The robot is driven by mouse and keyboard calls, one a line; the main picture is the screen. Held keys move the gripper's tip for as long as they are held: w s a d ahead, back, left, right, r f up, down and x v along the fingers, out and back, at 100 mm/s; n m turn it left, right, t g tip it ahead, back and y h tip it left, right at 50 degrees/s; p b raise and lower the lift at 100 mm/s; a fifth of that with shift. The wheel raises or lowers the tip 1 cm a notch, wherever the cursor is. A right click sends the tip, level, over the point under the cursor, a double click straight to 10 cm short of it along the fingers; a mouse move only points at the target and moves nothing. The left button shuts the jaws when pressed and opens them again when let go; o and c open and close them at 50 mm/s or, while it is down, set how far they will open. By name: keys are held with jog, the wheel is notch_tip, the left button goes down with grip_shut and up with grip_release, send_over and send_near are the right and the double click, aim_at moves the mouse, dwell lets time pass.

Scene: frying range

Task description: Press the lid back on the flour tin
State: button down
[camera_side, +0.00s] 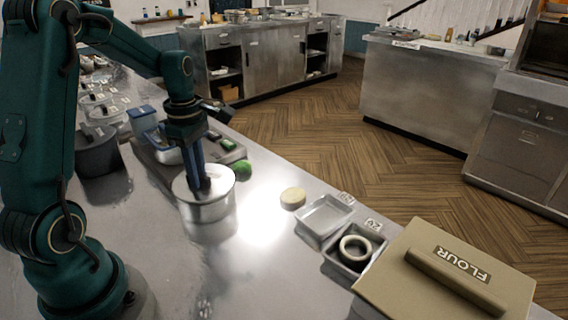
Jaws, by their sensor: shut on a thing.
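A round silver tin (205,211) stands on the steel counter with a flat round lid (221,178) at its top. My gripper (204,186) points straight down over the middle of this lid, shut on what looks like its knob, which the fingers mostly hide. The lid looks about level; I cannot tell whether it is fully seated. The only readable FLOUR label is on a beige square box (400,268) at the lower right, whose bar-handled cover is in place.
A small metal tray (324,217) and a tray with a white ring (355,248) lie right of the tin. A dark pot (98,155) and clear containers stand left. The counter in front is clear.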

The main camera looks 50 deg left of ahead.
jog(key=shift+c, duration=1.3)
grip_release()
jog(key=shift+r, duration=0.15)
jog(key=shift+r, duration=3.4)
grip_shut()
